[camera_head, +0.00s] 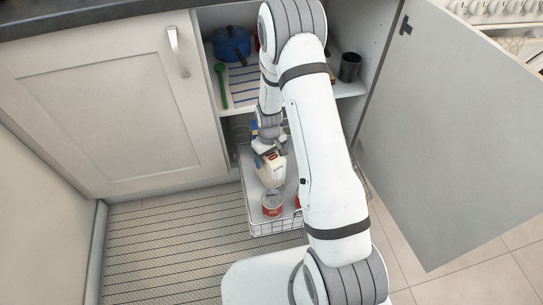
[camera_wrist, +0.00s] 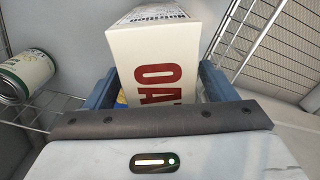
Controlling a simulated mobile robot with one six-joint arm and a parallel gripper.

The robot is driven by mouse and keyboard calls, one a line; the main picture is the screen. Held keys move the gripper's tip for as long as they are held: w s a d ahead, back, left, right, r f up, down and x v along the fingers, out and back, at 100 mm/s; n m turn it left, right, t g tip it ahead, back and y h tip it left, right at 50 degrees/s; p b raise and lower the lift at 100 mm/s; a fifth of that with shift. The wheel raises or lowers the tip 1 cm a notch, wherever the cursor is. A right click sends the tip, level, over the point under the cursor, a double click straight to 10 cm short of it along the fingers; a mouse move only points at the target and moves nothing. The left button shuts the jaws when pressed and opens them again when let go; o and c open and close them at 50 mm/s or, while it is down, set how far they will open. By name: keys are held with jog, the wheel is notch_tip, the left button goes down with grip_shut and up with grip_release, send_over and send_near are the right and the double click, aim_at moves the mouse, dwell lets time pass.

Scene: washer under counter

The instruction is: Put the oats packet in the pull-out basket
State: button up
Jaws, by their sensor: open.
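The oats packet (camera_head: 271,173) is a white box with red lettering. It appears within the outline of the pull-out basket (camera_head: 262,229), a white wire basket drawn out below the cabinet shelf. In the wrist view the packet (camera_wrist: 165,55) stands between the two blue fingers of my gripper (camera_wrist: 158,88). My gripper (camera_head: 268,155) is open around the packet's upper part in the head view. Whether the packet's base touches the basket floor is hard to tell. Part of the basket is hidden by my arm.
A red can (camera_head: 272,205) stands near the basket's front. The shelf above holds a blue pot (camera_head: 231,44), a green spoon (camera_head: 221,86) and a dark cup (camera_head: 350,67). An open door (camera_head: 450,130) stands at right.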

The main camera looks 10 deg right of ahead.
notch_tip(320, 180, up, 12)
jog(key=p, duration=0.4)
jog(key=shift+f, duration=0.1)
jog(key=s+r+m, duration=0.1)
jog(key=s+r, duration=0.3)
jog(key=r, duration=0.4)
jog(key=s+r+m, duration=0.1)
jog(key=s+r, duration=0.4)
jog(key=r, duration=0.4)
jog(key=s+d+r+m, duration=0.1)
jog(key=s+r, duration=0.3)
jog(key=s, duration=0.3)
jog(key=s+d+r+m+t, duration=0.1)
jog(key=s+r, duration=0.2)
jog(key=s, duration=0.4)
jog(key=shift+r, duration=0.4)
